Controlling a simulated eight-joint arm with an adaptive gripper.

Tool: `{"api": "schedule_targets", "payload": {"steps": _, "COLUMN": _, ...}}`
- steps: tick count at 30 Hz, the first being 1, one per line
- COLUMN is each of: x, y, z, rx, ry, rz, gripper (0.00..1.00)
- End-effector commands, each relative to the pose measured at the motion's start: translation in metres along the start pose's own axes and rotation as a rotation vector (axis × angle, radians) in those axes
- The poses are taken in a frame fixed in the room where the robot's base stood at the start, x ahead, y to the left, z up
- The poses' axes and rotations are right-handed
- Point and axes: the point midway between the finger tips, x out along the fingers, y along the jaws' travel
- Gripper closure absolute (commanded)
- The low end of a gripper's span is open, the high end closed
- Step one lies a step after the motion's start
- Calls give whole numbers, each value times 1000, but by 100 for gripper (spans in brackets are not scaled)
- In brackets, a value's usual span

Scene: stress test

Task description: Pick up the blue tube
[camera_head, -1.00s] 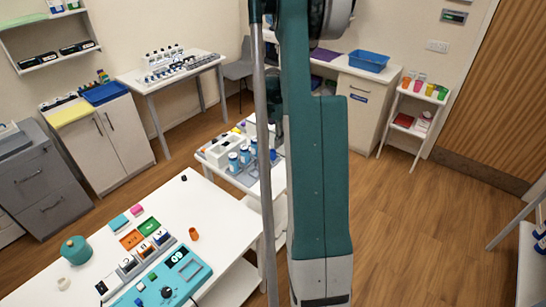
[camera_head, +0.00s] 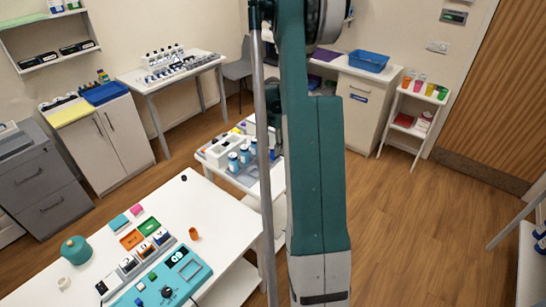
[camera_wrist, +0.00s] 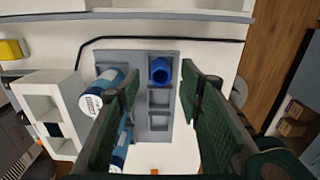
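The blue tube (camera_wrist: 160,70) stands in a slot of a grey rack (camera_wrist: 159,97) in the wrist view, seen from above with its dark open top showing. My gripper (camera_wrist: 160,80) is open, with one green-padded finger on each side of the tube's line in the picture. Nothing is held between the fingers. The tube appears beyond the fingertips; I cannot tell how large the gap is. In the head view my arm covers much of this area, and I cannot make out the tube clearly.
Blue bottles with white labels (camera_wrist: 99,92) stand close to the left finger. A white compartment holder (camera_wrist: 45,110) is farther left. In the head view, a white table (camera_head: 215,208) with a teal device (camera_head: 165,285) stands at the lower left.

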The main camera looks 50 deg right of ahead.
Motion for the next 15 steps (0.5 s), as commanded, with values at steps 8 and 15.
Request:
{"api": "schedule_targets", "payload": {"steps": 8, "x": 30, "y": -1, "z": 0, "rx": 0, "ry": 0, "rz": 0, "gripper": 63}}
{"api": "schedule_targets", "payload": {"steps": 15, "x": 39, "y": -1, "z": 0, "rx": 0, "ry": 0, "rz": 0, "gripper": 63}}
